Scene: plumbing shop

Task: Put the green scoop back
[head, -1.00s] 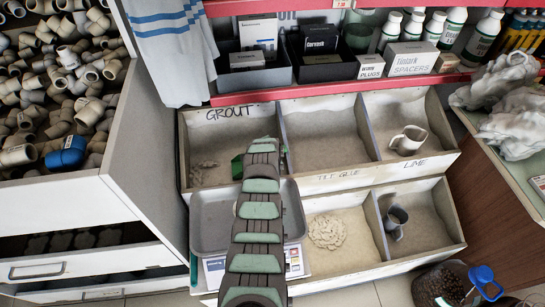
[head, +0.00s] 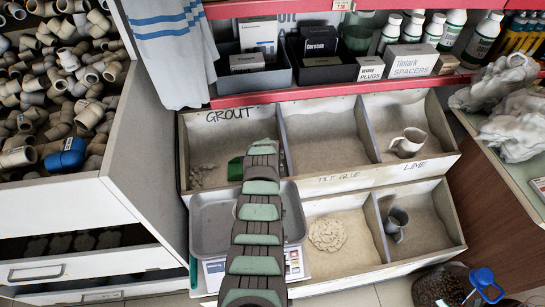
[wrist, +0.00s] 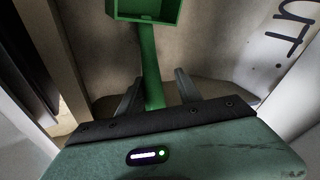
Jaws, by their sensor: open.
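The green scoop (head: 235,168) is in the grout compartment (head: 222,136), at the upper left of the bins, partly hidden behind my arm. In the wrist view its boxy head (wrist: 146,10) is at the top, and its handle runs down between the two fingers of my gripper (wrist: 157,92). The fingers are open, one on each side of the handle, with a gap at least on the right. Whether the scoop rests on the grout is hard to tell. The label on the bin wall shows at the right of the wrist view.
A metal scale pan (head: 210,225) stands in front of the grout compartment, under my arm. The tile glue compartment (head: 322,133) is to the right. The lime compartment holds a light jug (head: 408,142); a grey cup (head: 396,222) sits below. A red shelf edge (head: 300,93) runs above.

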